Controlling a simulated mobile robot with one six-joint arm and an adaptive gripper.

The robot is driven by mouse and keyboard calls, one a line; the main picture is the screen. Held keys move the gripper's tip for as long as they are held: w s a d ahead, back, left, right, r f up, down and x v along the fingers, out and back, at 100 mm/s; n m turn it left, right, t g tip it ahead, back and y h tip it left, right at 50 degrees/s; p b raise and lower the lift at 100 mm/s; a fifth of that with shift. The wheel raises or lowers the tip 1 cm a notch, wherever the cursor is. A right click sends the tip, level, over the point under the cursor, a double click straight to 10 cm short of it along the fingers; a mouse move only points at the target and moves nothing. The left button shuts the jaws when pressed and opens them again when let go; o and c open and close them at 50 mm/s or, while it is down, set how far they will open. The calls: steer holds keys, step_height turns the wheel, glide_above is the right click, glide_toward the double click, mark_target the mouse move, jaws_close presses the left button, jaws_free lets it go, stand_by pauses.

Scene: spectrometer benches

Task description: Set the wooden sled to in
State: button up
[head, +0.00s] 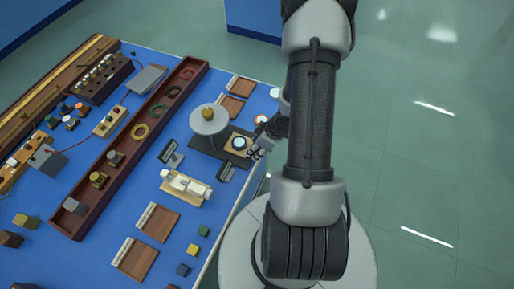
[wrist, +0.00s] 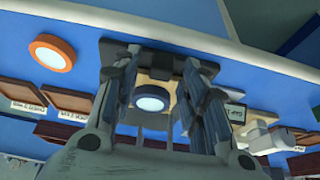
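The wooden sled (head: 238,148) is a small tan piece carrying a dark-rimmed round disc, on a dark base plate (head: 209,158) near the bench's right edge. In the wrist view, the tan sled (wrist: 154,74) and its dark-ringed pale disc show between my fingers. My gripper (head: 256,150) is just to the right of the sled in the head view. In the wrist view, my gripper (wrist: 160,85) has its fingers apart, one on each side of the disc. I cannot tell whether a finger touches the sled.
A grey round disc with a brass knob (head: 208,116) stands on the plate beside the sled. An orange-rimmed disc (wrist: 53,53) lies left in the wrist view. Floor (head: 430,150) right of the bench is clear.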

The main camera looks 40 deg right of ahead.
jaws_close()
stand_by(0.5)
